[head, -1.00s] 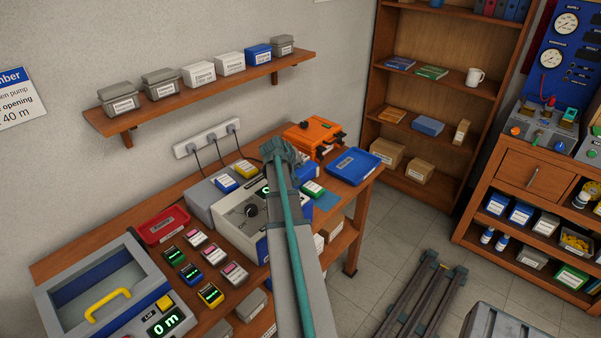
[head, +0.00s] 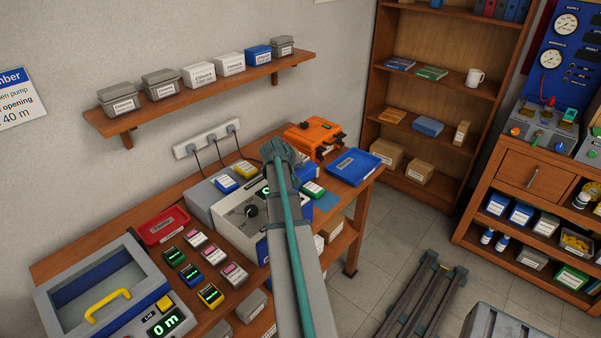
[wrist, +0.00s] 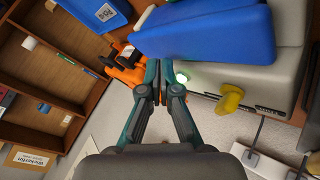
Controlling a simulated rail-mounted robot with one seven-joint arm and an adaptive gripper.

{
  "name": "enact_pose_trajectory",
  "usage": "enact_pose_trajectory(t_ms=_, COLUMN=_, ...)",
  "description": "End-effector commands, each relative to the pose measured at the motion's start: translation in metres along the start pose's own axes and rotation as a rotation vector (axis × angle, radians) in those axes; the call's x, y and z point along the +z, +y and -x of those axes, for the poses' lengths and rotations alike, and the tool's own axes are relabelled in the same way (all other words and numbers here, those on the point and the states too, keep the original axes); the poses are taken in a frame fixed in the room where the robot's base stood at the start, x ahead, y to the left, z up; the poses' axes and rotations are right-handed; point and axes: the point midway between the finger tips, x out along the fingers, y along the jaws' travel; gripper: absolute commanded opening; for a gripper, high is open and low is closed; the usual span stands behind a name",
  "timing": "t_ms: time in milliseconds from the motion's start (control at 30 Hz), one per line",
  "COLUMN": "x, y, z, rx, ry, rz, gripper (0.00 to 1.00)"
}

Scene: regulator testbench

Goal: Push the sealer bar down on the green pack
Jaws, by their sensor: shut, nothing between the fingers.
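A small green-and-white pack (head: 313,190) lies on the bench just right of my arm in the head view. In the wrist view my gripper (wrist: 158,80) has its two teal fingers together and empty. They are close beside a large blue part (wrist: 205,38) on a grey body (wrist: 287,62), with a yellow knob (wrist: 230,98) and a pale green glow (wrist: 182,78) nearby. I cannot tell whether the blue part is the sealer bar, or whether my fingers touch it. In the head view my arm covers that part of the bench and hides my fingertips.
An orange device (head: 312,138) and a blue tray (head: 352,166) stand at the bench's right end. A grey unit with a black dial (head: 251,210) is left of my arm. Several small packs and a red tray (head: 163,225) lie farther left. A power strip (head: 206,138) is on the wall.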

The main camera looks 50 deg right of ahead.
Motion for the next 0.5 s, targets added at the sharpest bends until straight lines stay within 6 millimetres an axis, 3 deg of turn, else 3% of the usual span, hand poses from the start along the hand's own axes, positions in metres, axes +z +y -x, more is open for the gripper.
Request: enact_pose_trajectory(t_ms=500, x=0.0044, y=-0.0043, z=-0.006, rx=0.0, ry=0.0, rz=0.0, gripper=0.0)
